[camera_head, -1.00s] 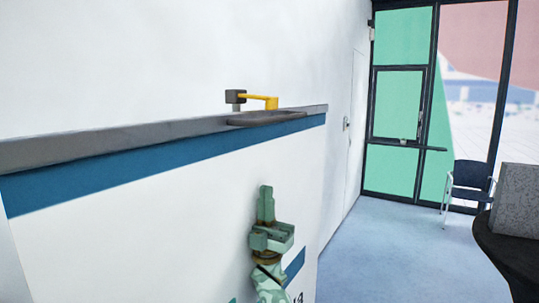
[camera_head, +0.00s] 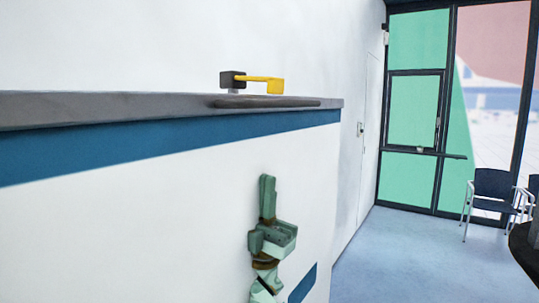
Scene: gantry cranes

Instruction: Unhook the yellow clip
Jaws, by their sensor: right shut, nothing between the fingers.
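The yellow clip (camera_head: 262,80) is a bar with a block-like right end. Its left end meets a dark block (camera_head: 232,80) just above the grey ledge on the white wall. My right gripper (camera_head: 267,180) is green, points upward and is shut and empty. In the picture it is well below the clip and the ledge, apart from both. My left gripper is not in view.
The grey ledge (camera_head: 100,108) has a blue band under it, and a flat dark tray-like piece (camera_head: 266,102) lies along its edge. A dark chair (camera_head: 492,188) stands at right by the green-paned window. The blue floor (camera_head: 400,260) is open.

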